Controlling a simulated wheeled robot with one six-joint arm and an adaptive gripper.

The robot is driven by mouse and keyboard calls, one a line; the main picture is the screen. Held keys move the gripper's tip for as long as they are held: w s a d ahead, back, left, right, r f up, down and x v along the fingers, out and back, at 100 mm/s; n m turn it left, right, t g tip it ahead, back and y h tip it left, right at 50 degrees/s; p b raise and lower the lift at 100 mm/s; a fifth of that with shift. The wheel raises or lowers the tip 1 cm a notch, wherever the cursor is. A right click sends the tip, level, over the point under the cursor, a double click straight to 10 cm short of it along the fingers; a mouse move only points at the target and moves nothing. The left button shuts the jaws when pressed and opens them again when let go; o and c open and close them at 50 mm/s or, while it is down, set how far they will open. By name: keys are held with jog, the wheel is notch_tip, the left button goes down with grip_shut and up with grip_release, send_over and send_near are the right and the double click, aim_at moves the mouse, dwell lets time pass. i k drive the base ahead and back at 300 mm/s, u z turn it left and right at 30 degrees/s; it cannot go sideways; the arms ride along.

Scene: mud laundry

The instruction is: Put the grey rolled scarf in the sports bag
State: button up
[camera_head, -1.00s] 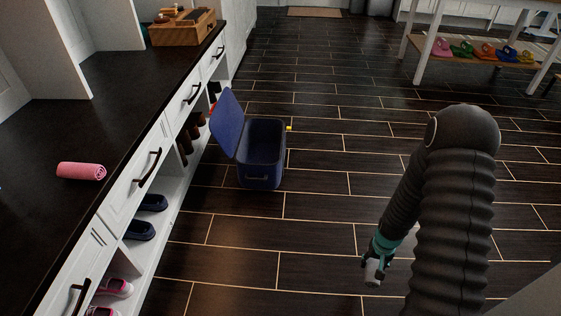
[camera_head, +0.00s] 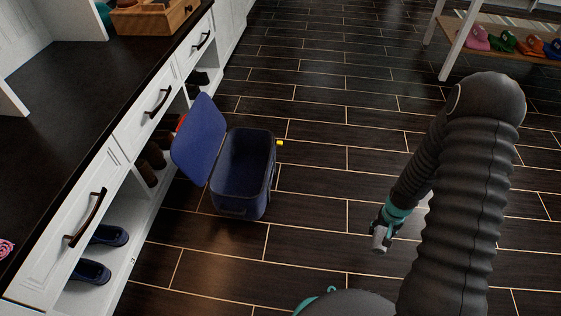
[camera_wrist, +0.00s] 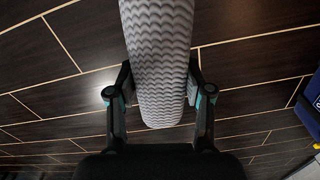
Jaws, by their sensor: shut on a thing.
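The grey rolled scarf (camera_wrist: 158,60) has a wavy ribbed pattern and sits between the two fingers of my gripper (camera_wrist: 158,98) in the wrist view. The gripper is shut on it. In the head view my gripper (camera_head: 381,238) hangs over the floor, and the scarf shows as a small grey end below it. The blue sports bag (camera_head: 243,170) stands open on the floor to the left of my gripper, its lid (camera_head: 199,140) tilted back toward the cabinet. Its inside looks empty. A blue edge of it shows at the right of the wrist view (camera_wrist: 312,100).
A white cabinet (camera_head: 75,200) with a dark top runs along the left, with dark blue shoes (camera_head: 108,235) on its shelf. A wooden box (camera_head: 150,18) stands on top. The floor between gripper and bag is clear.

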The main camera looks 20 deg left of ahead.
aim_at(245, 172)
jog(key=i, duration=0.35)
jog(key=u, duration=2.2)
jog(key=i, duration=0.5)
jog(key=z, duration=0.1)
